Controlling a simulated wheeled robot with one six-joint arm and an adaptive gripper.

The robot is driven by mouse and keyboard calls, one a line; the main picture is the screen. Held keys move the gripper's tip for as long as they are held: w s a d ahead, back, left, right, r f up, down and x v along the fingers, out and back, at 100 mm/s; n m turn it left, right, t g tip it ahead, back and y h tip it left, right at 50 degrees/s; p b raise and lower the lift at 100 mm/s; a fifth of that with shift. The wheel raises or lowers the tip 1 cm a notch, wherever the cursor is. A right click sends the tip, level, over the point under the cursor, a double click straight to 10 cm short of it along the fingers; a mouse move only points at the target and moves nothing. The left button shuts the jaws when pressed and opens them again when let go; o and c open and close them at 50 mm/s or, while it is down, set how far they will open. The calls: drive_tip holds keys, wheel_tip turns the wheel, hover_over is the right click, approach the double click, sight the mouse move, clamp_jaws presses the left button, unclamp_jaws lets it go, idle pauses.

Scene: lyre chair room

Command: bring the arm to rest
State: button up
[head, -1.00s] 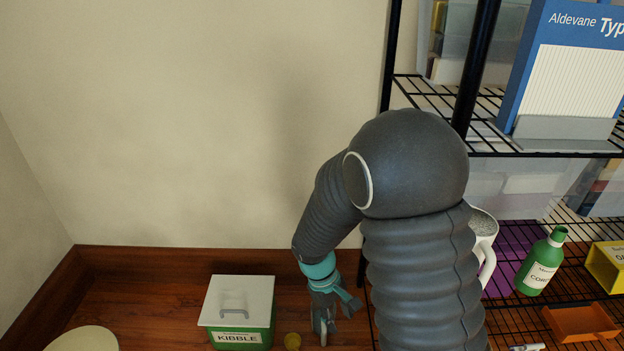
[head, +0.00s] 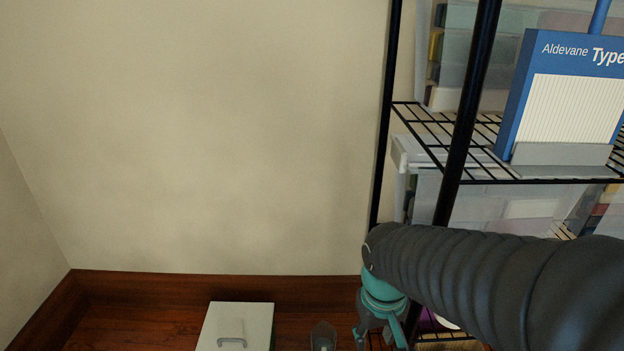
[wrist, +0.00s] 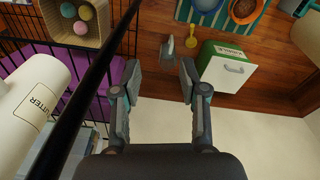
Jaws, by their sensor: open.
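My gripper (wrist: 162,68) is open, with nothing between its fingers in the wrist view. In the head view my gripper (head: 381,340) hangs at the bottom edge, beside the black shelf post, and its fingertips are cut off. My grey ribbed arm comes in from the lower right, across the front of the shelf.
A black wire shelf (head: 460,170) stands close on the right, with a blue file box (head: 560,95) on it. A white-lidded bin (head: 235,325) and a small grey object (head: 323,336) are on the floor. A white container (wrist: 30,95) is near my gripper. The wall area left is clear.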

drive_tip(key=s+d+r+m+t, duration=0.2)
drive_tip(key=s+d+r+t, duration=0.2)
drive_tip(key=r, duration=0.5)
drive_tip(key=shift+s+d+r+t, duration=0.15)
drive_tip(key=shift+s+r+t, duration=0.2)
drive_tip(key=shift+s, duration=0.35)
